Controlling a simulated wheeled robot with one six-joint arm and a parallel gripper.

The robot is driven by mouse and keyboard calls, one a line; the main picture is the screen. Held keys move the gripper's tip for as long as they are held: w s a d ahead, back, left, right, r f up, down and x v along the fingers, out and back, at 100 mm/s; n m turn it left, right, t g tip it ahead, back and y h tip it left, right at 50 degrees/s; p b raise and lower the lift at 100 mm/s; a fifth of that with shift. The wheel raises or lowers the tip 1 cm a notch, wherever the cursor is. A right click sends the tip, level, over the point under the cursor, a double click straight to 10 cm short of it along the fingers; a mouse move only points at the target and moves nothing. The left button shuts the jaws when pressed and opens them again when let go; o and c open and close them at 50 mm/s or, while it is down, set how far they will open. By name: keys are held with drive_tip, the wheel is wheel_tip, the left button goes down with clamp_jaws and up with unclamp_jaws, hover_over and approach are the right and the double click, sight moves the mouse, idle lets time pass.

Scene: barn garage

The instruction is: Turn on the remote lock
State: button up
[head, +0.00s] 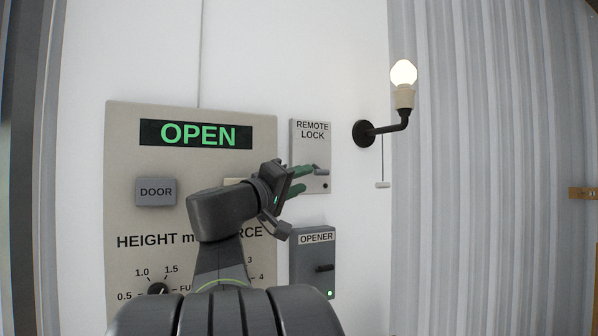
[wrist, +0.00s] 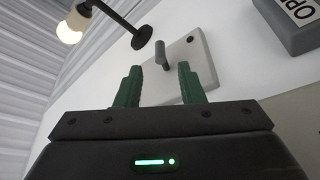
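The remote lock (head: 309,147) is a grey wall box labelled "REMOTE LOCK" with a small lever (head: 319,169) near its bottom. In the head view my gripper (head: 306,180) is in front of the box's lower part, its fingers pointing right toward the lever and hiding part of the box. In the wrist view the box (wrist: 203,55) is tilted, and its grey lever (wrist: 162,54) stands out just beyond the fingertips, in line with the gap between them. My gripper (wrist: 157,75) is open, its two green fingers apart with nothing held. I cannot tell whether a finger touches the lever.
An "OPENER" box (head: 312,262) with a lever and green light is just below. A large panel (head: 120,200) on the left shows "OPEN" and a DOOR button (head: 156,192). A lit wall lamp (head: 403,75) with a hanging pull (head: 383,184) is to the right.

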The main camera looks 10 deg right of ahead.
sight(323, 172)
drive_tip(key=p+x, duration=0.1)
drive_tip(key=x, duration=0.7)
drive_tip(key=shift+w+r+p, duration=0.1)
drive_tip(key=shift+p, duration=0.2)
clamp_jaws()
